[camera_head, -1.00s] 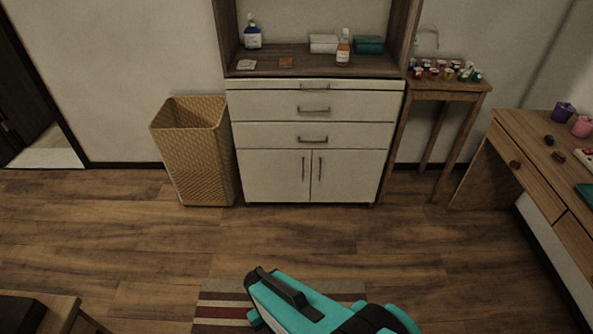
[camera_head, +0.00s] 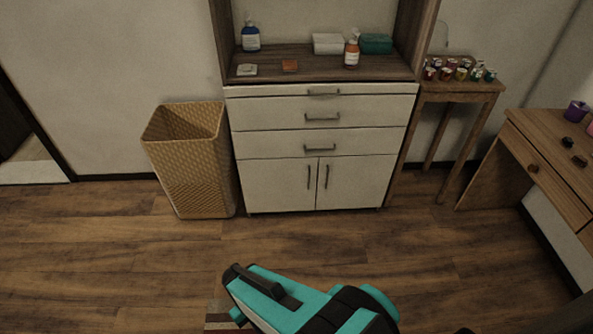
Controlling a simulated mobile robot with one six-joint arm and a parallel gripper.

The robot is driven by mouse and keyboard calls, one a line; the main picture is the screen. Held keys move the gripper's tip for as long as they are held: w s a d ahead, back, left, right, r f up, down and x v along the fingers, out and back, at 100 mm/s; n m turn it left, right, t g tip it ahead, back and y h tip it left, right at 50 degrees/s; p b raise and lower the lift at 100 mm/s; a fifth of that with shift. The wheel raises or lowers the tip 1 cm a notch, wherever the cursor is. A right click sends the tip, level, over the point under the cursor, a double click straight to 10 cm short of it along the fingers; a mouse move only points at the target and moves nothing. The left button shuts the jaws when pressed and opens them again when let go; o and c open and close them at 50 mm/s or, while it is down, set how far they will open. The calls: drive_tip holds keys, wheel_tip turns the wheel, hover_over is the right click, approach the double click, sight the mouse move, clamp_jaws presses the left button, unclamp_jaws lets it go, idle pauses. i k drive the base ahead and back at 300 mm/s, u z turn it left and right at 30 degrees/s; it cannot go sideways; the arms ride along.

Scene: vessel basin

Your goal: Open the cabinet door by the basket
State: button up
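The white cabinet (camera_head: 320,125) stands against the back wall with three drawers above two lower doors. The left cabinet door (camera_head: 277,186), on the side of the basket, is shut and has a dark vertical handle (camera_head: 309,177) near its right edge. The right door (camera_head: 352,183) is shut too. The woven basket (camera_head: 187,163) stands on the floor just left of the cabinet. My teal and black arm shows at the bottom centre, over the floor in front of the cabinet and apart from it. I cannot make out the gripper's fingers.
Bottles and boxes stand on the wooden shelf (camera_head: 275,71) above the drawers. A small wooden table (camera_head: 462,88) with several jars is to the right, and a wooden desk (camera_head: 545,150) is at the right edge.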

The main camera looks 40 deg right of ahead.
sight(277, 184)
drive_tip(key=u, duration=0.05)
drive_tip(key=i, duration=1.05)
drive_tip(key=z, duration=0.15)
